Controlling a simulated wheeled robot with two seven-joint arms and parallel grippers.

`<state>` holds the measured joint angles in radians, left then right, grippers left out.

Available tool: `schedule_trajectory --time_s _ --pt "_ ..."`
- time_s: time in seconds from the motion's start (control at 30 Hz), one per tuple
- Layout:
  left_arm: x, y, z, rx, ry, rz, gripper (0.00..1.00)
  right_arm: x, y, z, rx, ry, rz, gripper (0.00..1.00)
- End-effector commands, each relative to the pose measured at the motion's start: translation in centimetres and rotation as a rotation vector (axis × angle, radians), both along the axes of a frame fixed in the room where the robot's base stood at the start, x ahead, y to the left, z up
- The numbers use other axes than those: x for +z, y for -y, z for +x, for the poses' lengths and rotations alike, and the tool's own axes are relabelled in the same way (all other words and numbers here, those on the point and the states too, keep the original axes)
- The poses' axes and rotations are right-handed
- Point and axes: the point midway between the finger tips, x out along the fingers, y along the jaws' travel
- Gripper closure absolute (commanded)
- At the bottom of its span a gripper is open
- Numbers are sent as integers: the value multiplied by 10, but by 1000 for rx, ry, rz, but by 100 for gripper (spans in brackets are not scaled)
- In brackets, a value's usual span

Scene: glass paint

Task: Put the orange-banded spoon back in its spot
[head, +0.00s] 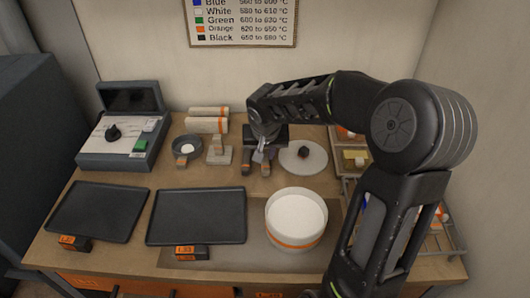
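I cannot clearly make out the orange-banded spoon. A small dark round dish (187,146) with a white patch inside and an orange mark at its front stands at the back left of the table. My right gripper (257,169) points down at the back middle, between a small beige stand (217,151) and a pale round plate (303,157). Its two fingers look apart. A light grey piece shows between them higher up, and I cannot tell if it is part of the gripper. My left gripper is not in view.
Two dark trays (99,211) (196,216) lie at the front left. A white round tub with an orange band (296,220) stands front middle. A grey box (124,127) and white rolls (208,118) are at the back. My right arm partly hides a rack (441,240).

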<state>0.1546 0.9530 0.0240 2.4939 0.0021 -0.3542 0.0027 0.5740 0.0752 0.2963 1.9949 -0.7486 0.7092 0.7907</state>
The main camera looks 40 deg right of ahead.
Motion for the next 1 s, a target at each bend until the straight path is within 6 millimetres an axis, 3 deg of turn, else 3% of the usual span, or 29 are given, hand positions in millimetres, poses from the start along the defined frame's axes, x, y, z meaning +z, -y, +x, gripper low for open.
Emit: schedule_trajectory --time_s 0.37,0.4,0.7,1.0 --pt "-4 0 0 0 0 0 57 -2 0 0 0 1 -1 100" --pt "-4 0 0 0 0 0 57 -2 0 0 0 1 -1 80" --pt "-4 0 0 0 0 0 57 -2 0 0 0 0 0 55" --pt "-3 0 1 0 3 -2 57 -2 0 0 0 0 0 55"
